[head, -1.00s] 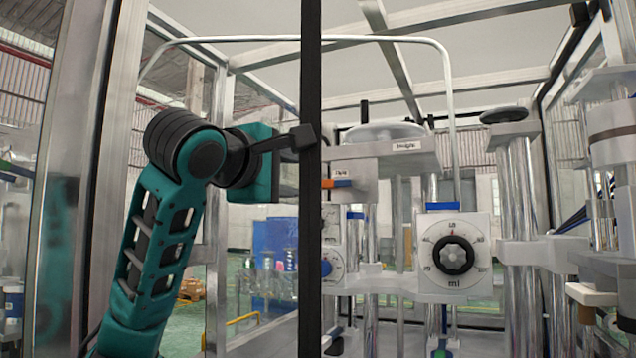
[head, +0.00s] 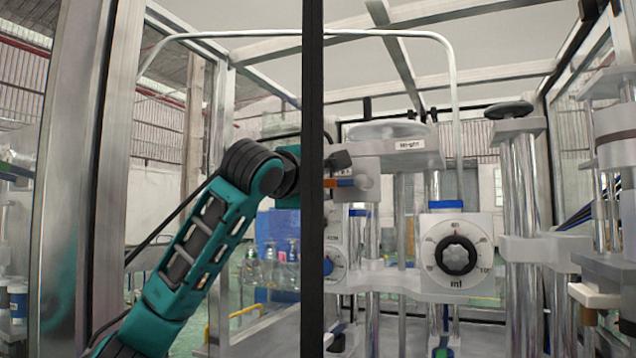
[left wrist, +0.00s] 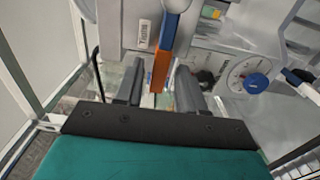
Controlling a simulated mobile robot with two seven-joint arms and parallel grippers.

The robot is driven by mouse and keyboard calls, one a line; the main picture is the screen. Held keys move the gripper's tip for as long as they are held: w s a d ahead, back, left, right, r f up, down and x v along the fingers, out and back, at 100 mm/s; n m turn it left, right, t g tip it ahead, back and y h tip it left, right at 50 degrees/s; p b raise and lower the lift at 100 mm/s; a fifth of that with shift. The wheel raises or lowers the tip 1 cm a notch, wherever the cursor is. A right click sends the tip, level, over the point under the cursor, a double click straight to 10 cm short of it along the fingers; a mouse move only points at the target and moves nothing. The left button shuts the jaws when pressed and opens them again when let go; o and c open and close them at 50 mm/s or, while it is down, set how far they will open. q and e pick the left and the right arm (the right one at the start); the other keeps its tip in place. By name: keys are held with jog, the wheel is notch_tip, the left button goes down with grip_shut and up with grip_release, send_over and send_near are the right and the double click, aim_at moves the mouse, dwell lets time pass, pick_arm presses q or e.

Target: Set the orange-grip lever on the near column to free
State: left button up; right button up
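The lever's orange grip (head: 345,183) shows just right of the dark post in the head view, on the near column under the pale top block. In the left wrist view the orange grip (left wrist: 161,70) points toward my gripper, with a blue part above it. My left gripper (left wrist: 158,78) is open, one finger on each side of the grip, with gaps visible on both sides. In the head view the post hides most of this gripper; a dark fingertip (head: 340,160) shows just above the grip. My right gripper is in neither view.
A dark vertical post (head: 312,250) stands in front of my left wrist. Right of the lever are a white dial box with a black knob (head: 456,255) and clear columns (head: 525,200). A blue-knobbed dial (left wrist: 255,83) sits close right of the gripper.

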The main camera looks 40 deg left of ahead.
pick_arm(q)
grip_shut()
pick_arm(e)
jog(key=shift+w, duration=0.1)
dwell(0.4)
